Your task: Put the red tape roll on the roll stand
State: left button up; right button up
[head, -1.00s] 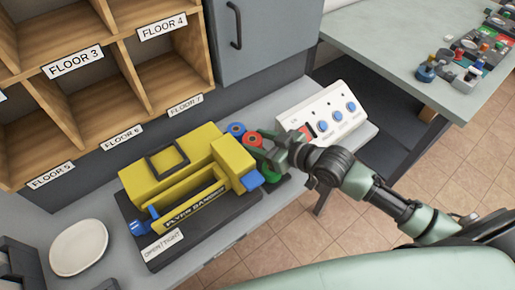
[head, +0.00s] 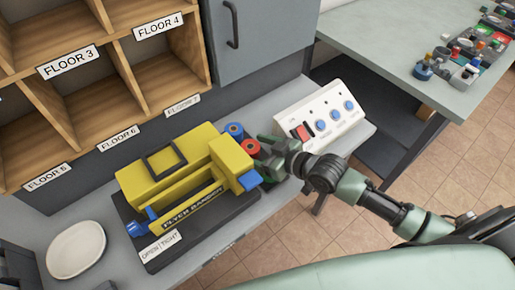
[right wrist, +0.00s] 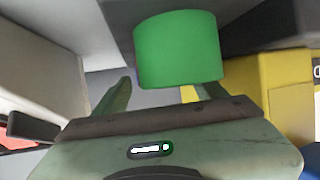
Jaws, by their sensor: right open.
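The red tape roll (head: 250,147) sits just right of the yellow flyer bander (head: 160,165), between a blue roll (head: 235,131) and my right gripper (head: 268,166). My right gripper is open, close beside the red roll on its near side; I cannot tell whether they touch. In the right wrist view a green roll (right wrist: 178,48) stands large in front of the open fingers (right wrist: 155,95), with no grip on it visible. The red roll cannot be made out there. I cannot pick out the roll stand for certain. My left gripper is not in view.
A white control panel (head: 318,112) with blue knobs and a red switch stands right of the rolls. Wooden pigeonholes (head: 90,75) and a grey cabinet (head: 262,45) rise behind. A white plate (head: 75,250) lies at left. A side table (head: 400,50) holds small items.

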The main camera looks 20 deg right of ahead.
jog(key=v, duration=1.2)
dwell(0.3)
